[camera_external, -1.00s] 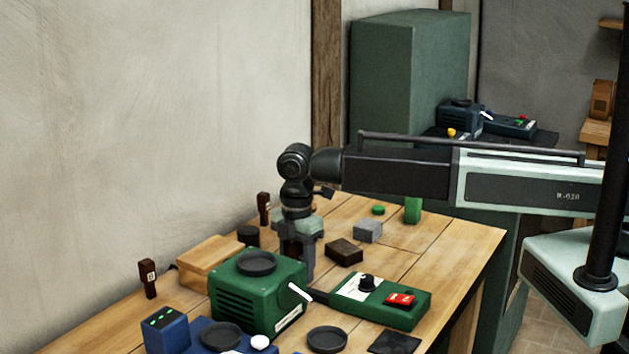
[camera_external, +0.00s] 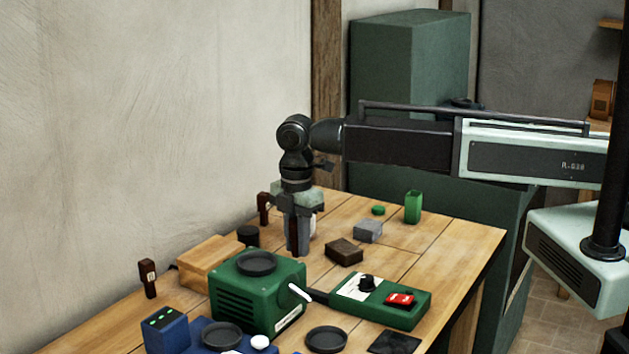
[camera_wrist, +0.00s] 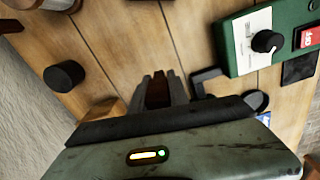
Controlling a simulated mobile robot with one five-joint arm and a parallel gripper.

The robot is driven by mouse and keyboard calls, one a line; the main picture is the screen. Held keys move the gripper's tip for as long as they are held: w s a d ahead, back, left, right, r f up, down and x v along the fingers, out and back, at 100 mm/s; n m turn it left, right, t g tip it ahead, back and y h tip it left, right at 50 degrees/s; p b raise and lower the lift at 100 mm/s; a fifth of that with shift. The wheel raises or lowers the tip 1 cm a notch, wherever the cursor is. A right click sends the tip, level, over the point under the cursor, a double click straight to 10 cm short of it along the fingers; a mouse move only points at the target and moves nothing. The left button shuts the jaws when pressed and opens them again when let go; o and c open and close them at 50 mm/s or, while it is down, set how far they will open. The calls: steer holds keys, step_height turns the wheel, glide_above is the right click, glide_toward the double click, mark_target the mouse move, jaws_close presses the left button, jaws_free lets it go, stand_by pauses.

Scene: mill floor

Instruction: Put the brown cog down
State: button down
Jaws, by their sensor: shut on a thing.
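My gripper (camera_external: 298,248) points down above the wooden table, just behind the green machine. It is shut on a dark reddish-brown piece, the brown cog (camera_external: 294,236), which shows as a narrow strip between the fingers. In the wrist view the brown cog (camera_wrist: 157,92) sits upright between the grey fingers, with bare planks beyond it. Its teeth and full outline are hidden. I cannot tell how far its lower end is from the table.
A green machine (camera_external: 258,295) with a dish and lever stands in front. A brown block (camera_external: 344,251) and grey block (camera_external: 368,231) are right.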

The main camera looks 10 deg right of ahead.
step_height(320, 180, up, 4)
steer(key=p, duration=0.2)
steer(key=shift+r+p, duration=0.2)
steer(key=shift+p, duration=0.15)
step_height(320, 180, down, 10)
steer(key=b, duration=1)
steer(key=shift+f, duration=0.25)
steer(key=c, duration=1.3)
jaws_free()
steer(key=shift+o, duration=0.2)
steer(key=shift+r, duration=0.1)
step_height(320, 180, up, 8)
steer(key=p, duration=0.7)
steer(key=shift+s+a+p, duration=0.1)
steer(key=shift+p, duration=0.3)
steer(key=shift+o, duration=0.5)
